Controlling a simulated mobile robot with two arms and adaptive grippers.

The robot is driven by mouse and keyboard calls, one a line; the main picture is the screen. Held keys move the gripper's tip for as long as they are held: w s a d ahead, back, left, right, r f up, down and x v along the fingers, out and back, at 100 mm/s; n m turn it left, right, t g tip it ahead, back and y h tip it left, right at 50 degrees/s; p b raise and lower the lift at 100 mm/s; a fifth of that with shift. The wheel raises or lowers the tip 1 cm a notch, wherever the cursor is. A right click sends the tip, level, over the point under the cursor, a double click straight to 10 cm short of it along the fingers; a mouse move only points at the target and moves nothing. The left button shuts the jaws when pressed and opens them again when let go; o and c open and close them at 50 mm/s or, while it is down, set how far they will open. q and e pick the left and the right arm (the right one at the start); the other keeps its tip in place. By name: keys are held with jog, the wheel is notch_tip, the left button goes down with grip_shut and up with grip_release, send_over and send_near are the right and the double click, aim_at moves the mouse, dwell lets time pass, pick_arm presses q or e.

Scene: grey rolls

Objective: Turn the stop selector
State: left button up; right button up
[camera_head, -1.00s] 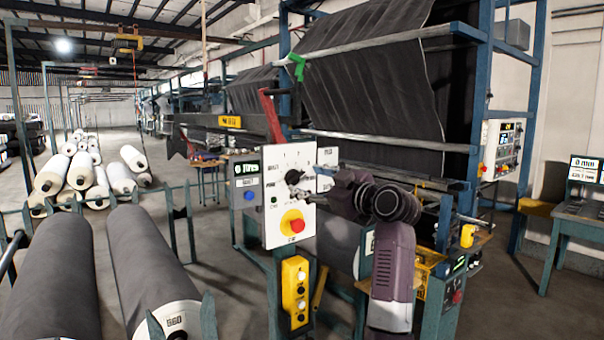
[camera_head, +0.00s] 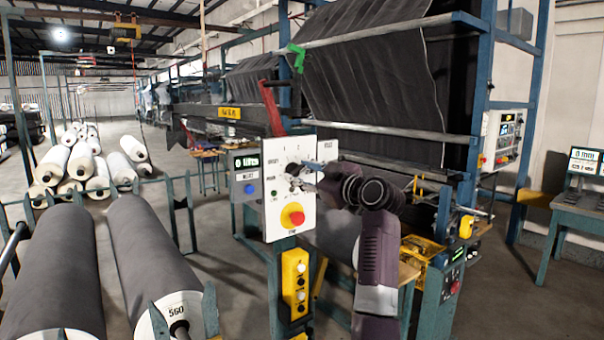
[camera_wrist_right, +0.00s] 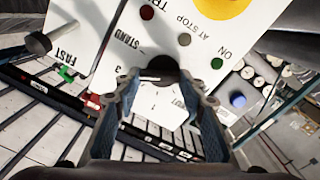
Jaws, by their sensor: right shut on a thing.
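The stop selector is a black round knob (camera_head: 293,169) on the upper part of a white control panel (camera_head: 273,212). In the right wrist view, the dark knob (camera_wrist_right: 164,66) sits between the far ends of my right gripper's fingers, with printed words around it. My right gripper (camera_head: 302,172) reaches the panel from the right and is shut on the knob. Its two fingers (camera_wrist_right: 166,88) stand apart around the knob, which they partly hide. The knob's pointer direction is too small to tell. My left gripper is not in view.
Below the knob is a red stop button (camera_head: 295,216) on a yellow plate. A small display box (camera_head: 245,172) with a blue button adjoins the panel's left. A yellow button box (camera_head: 295,283) hangs beneath. Large grey rolls (camera_head: 55,262) lie at the lower left.

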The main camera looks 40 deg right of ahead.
jog(key=shift+f, duration=0.1)
jog(key=shift+f+n+b, duration=0.15)
jog(key=shift+n+b, duration=0.95)
jog(key=shift+b, duration=0.05)
jog(key=shift+n+b, duration=0.5)
jog(key=shift+n, duration=0.3)
jog(key=shift+n+b, duration=0.3)
jog(key=shift+n, duration=0.6)
jog(key=shift+a+n, duration=0.1)
jog(key=shift+n, duration=0.8)
jog(key=n+p, duration=0.1)
jog(key=n, duration=0.2)
jog(key=shift+a+n, duration=0.1)
jog(key=shift+n, duration=0.2)
jog(key=n+p, duration=0.3)
jog(key=n, duration=0.1)
jog(key=shift+a, duration=0.1)
jog(key=shift+n, duration=0.3)
jog(key=shift+a+f, duration=0.1)
